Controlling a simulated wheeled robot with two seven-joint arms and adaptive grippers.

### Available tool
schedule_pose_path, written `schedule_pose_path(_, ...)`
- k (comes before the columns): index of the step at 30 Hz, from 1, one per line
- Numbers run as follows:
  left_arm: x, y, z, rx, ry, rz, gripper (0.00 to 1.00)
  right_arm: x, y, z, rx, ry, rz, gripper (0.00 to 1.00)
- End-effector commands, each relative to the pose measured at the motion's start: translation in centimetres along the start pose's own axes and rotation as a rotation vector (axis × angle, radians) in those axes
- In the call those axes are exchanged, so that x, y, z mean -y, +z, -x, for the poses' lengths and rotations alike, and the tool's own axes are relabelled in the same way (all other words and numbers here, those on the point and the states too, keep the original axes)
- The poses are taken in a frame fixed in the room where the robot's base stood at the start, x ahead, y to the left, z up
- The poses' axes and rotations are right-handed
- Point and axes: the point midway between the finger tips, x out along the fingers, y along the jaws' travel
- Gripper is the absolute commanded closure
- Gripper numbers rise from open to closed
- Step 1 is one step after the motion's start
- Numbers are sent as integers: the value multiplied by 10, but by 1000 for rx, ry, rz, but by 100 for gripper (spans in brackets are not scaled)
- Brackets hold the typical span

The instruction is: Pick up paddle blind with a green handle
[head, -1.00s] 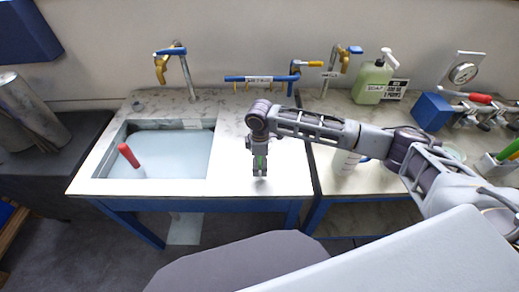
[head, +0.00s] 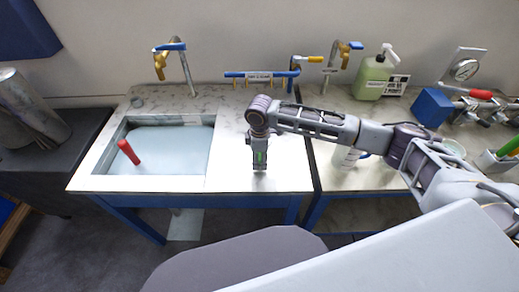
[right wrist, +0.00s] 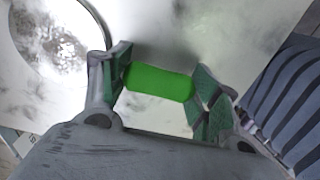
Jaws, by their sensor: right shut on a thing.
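A bright green handle (right wrist: 158,82) lies between the two finger pads of my right gripper (right wrist: 160,90) in the right wrist view, with a pad at each end. My right gripper (head: 260,160) is shut on it and points down over the pale counter right of the sink. Only a small bit of green shows there in the head view, and the paddle blind's plate cannot be made out. My left gripper is not in view.
A sink (head: 175,150) with a red-handled item (head: 129,152) is at left. Taps and a blue rail (head: 258,76) line the back. The counter's front middle is clear.

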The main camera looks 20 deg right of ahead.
Motion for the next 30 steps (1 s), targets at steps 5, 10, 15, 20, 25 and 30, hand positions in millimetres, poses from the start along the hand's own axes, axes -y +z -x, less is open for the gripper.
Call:
schedule_pose_path(5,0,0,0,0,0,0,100,-1,0,4,-2,3,0,84)
schedule_pose_path(10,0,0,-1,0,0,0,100,-1,-1,16,-2,4,-1,84)
schedule_pose_path(15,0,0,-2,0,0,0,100,-2,-1,36,-3,4,-1,84)
schedule_pose_path(20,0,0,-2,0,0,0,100,-1,-1,59,-3,4,0,84)
schedule_pose_path(25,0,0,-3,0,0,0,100,-1,-1,81,-2,3,0,84)
schedule_pose_path(30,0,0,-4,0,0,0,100,-1,-1,96,-2,3,0,84)
